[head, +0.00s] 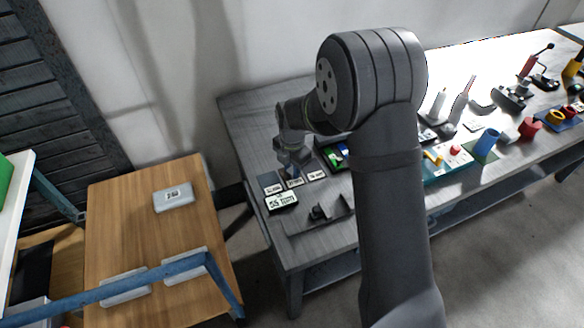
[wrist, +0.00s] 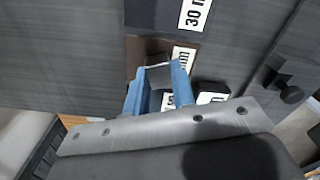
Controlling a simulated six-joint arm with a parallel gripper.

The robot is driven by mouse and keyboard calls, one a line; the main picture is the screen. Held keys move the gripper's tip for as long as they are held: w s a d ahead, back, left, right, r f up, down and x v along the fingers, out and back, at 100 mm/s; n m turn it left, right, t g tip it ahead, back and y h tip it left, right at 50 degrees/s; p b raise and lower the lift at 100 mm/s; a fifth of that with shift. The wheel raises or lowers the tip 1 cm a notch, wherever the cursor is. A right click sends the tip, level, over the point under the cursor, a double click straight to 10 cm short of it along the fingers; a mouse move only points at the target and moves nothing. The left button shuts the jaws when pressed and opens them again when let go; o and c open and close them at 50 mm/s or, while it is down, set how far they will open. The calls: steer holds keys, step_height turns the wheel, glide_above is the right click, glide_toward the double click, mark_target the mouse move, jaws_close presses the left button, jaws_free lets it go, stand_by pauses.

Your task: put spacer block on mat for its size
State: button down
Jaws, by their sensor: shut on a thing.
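My gripper (head: 291,168) is low over the row of size mats at the bench's left end. That mat's label is partly covered. A dark mat (wrist: 150,13) labelled 30 m-something lies beside it, on the right in the head view (head: 311,164). A dark blue mat (head: 266,178) lies on the left.
A black sign reading 35 mm (head: 281,201) stands in front of the mats. A small dark fixture (head: 318,212) is near the front edge. A tray with green and blue pieces (head: 333,155) is to the right. A wooden table (head: 140,235) with pale labelled cases stands left.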

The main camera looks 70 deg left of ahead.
steer(key=c, duration=1.2)
jaws_free()
steer(key=shift+f, duration=0.15)
step_height(320, 180, up, 12)
steer(key=shift+r, duration=0.2)
steer(key=shift+f, duration=0.1)
steer(key=shift+f, duration=4.05)
